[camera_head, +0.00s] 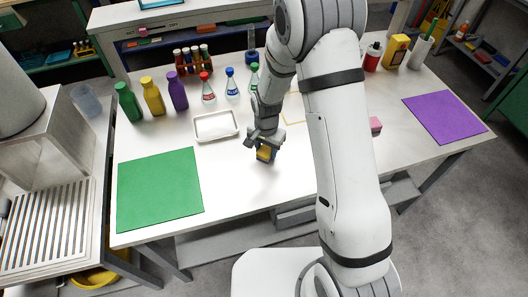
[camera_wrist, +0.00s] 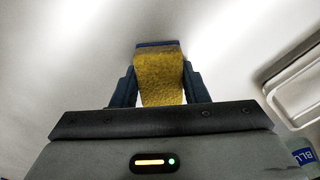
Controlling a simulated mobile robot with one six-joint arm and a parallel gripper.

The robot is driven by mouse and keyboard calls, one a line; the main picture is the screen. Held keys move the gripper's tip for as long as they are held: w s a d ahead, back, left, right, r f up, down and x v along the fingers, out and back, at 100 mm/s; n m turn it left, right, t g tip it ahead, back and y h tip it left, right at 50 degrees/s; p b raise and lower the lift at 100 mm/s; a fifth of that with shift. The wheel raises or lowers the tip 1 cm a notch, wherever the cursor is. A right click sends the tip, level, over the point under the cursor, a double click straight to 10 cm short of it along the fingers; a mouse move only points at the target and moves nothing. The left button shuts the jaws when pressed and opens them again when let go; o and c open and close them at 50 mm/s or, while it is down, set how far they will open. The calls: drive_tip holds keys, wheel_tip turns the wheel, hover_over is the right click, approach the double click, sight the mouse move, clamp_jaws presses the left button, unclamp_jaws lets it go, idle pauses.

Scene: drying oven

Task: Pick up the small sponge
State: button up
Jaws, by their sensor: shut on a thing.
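The small sponge (camera_head: 264,154) is yellow with a blue layer. In the head view it sits in my gripper (camera_head: 262,145) over the middle of the white table, near its front part. The wrist view shows the sponge (camera_wrist: 159,78) between the two dark fingers of my gripper (camera_wrist: 159,88), which are shut on its sides. Its blue layer shows at the far end. Whether the sponge touches the table is hard to tell.
A white tray (camera_head: 215,125) lies left of my gripper. A green mat (camera_head: 160,188) is at the left front, a purple mat (camera_head: 444,116) at the right. Bottles and flasks stand along the back left. A pink block (camera_head: 375,125) lies right of my arm.

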sight(267, 150)
drive_tip(key=shift+c, duration=1.4)
wheel_tip(267, 150, up, 10)
drive_tip(key=shift+r+b, duration=0.1)
drive_tip(key=shift+b, duration=0.5)
drive_tip(key=o, duration=0.5)
drive_tip(key=c, duration=0.3)
drive_tip(key=shift+d+f, duration=0.1)
drive_tip(key=shift+f, duration=0.1)
drive_tip(key=shift+c, duration=0.2)
